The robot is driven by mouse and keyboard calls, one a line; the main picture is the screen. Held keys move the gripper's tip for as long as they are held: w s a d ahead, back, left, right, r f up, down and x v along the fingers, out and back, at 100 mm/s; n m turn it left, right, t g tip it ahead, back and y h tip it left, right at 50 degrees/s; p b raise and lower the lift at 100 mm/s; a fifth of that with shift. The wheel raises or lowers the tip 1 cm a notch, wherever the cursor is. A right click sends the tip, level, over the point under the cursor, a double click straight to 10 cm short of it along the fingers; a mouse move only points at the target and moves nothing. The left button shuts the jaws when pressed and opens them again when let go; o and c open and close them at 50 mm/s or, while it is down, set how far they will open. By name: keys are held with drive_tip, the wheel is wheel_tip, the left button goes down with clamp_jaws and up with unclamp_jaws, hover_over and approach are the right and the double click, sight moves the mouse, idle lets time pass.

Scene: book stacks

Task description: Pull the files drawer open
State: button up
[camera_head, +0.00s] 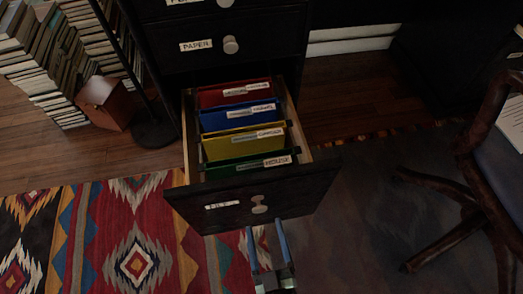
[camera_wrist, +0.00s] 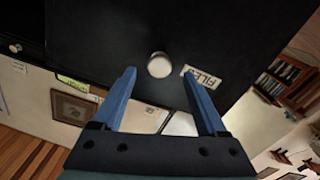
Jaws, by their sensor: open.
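The files drawer (camera_head: 310,190) is pulled well out of the black cabinet in the head view, with red, blue, yellow and green hanging folders inside. Its round knob (camera_head: 259,204) is on the front, beside a white label. In the wrist view the knob (camera_wrist: 160,65) and the "FILES" label (camera_wrist: 203,77) show on the dark drawer front (camera_wrist: 105,40). My gripper (camera_head: 264,226) is in front of the drawer, its two blue fingers apart. In the wrist view my gripper (camera_wrist: 158,75) has the knob between and slightly beyond its fingertips, with no visible contact.
The closed "PAPER" drawer (camera_head: 265,45) is above. A wooden chair (camera_head: 465,190) stands at the right. Stacked books (camera_head: 45,65), a brown box (camera_head: 105,102) and a dark round stand base (camera_head: 153,132) are at the left. A patterned rug (camera_head: 130,240) covers the floor in front.

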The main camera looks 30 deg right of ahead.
drive_tip(key=p+v, duration=0.1)
drive_tip(key=v, duration=0.6)
idle(0.4)
